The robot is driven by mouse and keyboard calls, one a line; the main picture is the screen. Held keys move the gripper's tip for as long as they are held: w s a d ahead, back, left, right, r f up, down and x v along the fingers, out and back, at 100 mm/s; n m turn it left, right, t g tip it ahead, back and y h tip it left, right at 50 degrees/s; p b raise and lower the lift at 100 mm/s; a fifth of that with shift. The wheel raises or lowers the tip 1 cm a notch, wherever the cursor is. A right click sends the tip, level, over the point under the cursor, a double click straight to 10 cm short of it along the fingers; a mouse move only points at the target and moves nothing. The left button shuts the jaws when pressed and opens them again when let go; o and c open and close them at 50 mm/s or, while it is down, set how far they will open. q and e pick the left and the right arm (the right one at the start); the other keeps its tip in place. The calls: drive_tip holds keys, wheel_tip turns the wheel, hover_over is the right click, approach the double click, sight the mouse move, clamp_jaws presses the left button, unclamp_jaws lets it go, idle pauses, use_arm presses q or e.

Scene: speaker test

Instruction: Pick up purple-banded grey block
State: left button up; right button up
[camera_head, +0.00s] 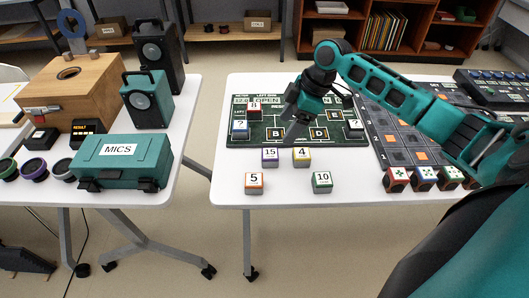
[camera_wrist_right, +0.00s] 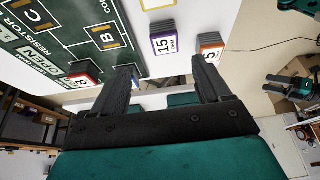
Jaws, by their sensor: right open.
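The purple-banded grey block (camera_head: 270,157), marked 15, stands on the white table just in front of the green board. It also shows in the right wrist view (camera_wrist_right: 163,44), ahead of the fingertips and between their lines. My right gripper (camera_head: 291,117) is over the green board, above and behind the block in the head view. In the right wrist view its two dark fingers (camera_wrist_right: 166,68) are spread apart with nothing between them. It does not touch the block. My left gripper is not seen in the head view; teal and dark parts at the right wrist view's edge are unclear.
The yellow-banded block 4 (camera_head: 302,157) stands close right of block 15. Orange block 5 (camera_head: 254,184) and green block 10 (camera_head: 322,182) stand nearer the front edge. A red block (camera_head: 254,111) sits on the green board (camera_head: 262,140). The table front is otherwise mostly clear.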

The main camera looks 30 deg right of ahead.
hover_over(270, 153)
drive_tip(key=s+d, duration=0.1)
drive_tip(key=d, duration=0.2)
wheel_tip(270, 153, down, 5)
drive_tip(key=shift+a+r, duration=0.15)
drive_tip(key=shift+r, duration=0.05)
drive_tip(key=x, duration=0.4)
drive_tip(key=b+x, duration=0.1)
drive_tip(key=x, duration=0.1)
drive_tip(key=shift+s+a+r, duration=0.1)
drive_tip(key=shift+a+r, duration=0.05)
drive_tip(key=shift+a, duration=0.15)
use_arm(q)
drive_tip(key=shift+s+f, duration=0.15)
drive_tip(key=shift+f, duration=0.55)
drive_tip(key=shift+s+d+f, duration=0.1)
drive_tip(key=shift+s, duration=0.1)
use_arm(e)
drive_tip(key=c, duration=1.1)
